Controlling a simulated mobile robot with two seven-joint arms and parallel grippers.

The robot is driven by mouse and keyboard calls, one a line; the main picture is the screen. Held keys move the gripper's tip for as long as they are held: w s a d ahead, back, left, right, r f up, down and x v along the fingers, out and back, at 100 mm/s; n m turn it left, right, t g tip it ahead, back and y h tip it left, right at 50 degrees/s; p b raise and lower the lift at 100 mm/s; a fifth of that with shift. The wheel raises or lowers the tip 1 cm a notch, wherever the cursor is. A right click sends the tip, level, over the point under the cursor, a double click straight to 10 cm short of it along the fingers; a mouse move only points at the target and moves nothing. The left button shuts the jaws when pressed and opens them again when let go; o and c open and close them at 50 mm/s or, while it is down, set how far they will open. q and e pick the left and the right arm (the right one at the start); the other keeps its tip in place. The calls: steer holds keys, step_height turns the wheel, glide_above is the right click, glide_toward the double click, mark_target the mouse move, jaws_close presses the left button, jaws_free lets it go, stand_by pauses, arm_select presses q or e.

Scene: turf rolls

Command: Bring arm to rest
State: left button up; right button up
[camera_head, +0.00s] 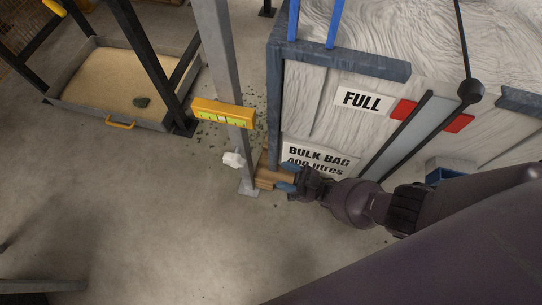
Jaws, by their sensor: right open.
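My right arm comes in from the right and reaches to the middle of the view. My right gripper (286,178) has blue-tipped fingers and is open. Its fingertips are close to a small stack of wooden pieces (268,177) at the foot of a grey steel post (222,70). I cannot tell whether the fingers touch the wood. My left gripper is not in view.
A yellow spirit level (223,113) sits against the post, with a white crumpled scrap (233,159) lower down. A large bulk bag (310,105) marked FULL stands in a grey frame (274,100) behind. A sand tray (110,85) is upper left.

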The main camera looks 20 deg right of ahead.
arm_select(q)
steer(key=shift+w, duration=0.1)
arm_select(e)
steer(key=shift+s+d, duration=0.45)
steer(key=shift+d, duration=0.15)
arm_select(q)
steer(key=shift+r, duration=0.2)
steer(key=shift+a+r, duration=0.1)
